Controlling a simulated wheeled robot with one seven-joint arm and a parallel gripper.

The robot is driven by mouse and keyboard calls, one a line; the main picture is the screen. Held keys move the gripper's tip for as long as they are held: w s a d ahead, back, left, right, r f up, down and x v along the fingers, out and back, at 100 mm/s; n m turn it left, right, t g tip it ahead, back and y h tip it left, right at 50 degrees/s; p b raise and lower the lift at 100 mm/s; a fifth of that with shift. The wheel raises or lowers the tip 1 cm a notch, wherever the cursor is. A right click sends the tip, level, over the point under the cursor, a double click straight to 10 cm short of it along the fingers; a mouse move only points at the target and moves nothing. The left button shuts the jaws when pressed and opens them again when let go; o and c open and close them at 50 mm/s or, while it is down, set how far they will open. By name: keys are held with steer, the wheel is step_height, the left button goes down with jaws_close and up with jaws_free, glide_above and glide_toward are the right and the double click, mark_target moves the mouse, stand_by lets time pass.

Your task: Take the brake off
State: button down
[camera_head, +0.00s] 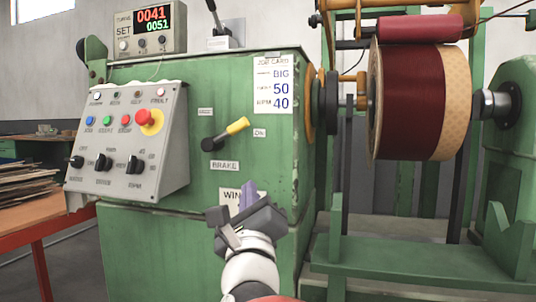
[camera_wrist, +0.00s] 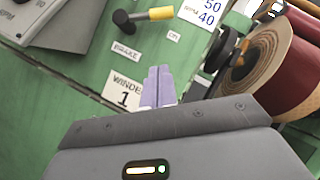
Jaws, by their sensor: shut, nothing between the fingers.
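The brake lever (camera_head: 226,134) is on the front of the green winder cabinet. It has a black hub at its lower left and a yellow grip angled up to the right, toward a label reading ON. A BRAKE label (camera_head: 225,166) sits below it, and a smaller label is at its upper left. The lever also shows at the top of the wrist view (camera_wrist: 142,17). My gripper (camera_head: 249,190) is below and slightly right of the lever, apart from it. Its purple fingers (camera_wrist: 158,76) are together and empty, in front of the WINDER 1 plate.
A control box (camera_head: 128,145) with buttons and knobs juts out at left. A counter display (camera_head: 149,28) and another lever (camera_head: 216,20) stand on top. A job card (camera_head: 273,83) is right of the brake. The wound coil (camera_head: 420,102) is at right. The cabinet front around the lever is clear.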

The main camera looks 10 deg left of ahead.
mark_target(229, 133)
steer(key=shift+s+d+r+m+t+h, duration=0.15)
steer(key=shift+m+t+h, duration=0.15)
steer(key=shift+m, duration=0.7)
steer(key=p+x, duration=0.1)
steer(key=x, duration=0.3)
steer(key=s+r+p+x, duration=0.1)
steer(key=x, duration=0.3)
steer(key=a+r+p+x, duration=0.1)
steer(key=p+x, duration=0.1)
steer(key=x, duration=0.3)
steer(key=shift+s+a, duration=0.1)
steer(key=shift+s, duration=0.15)
steer(key=shift+r+n, duration=0.1)
steer(key=shift+n, duration=0.2)
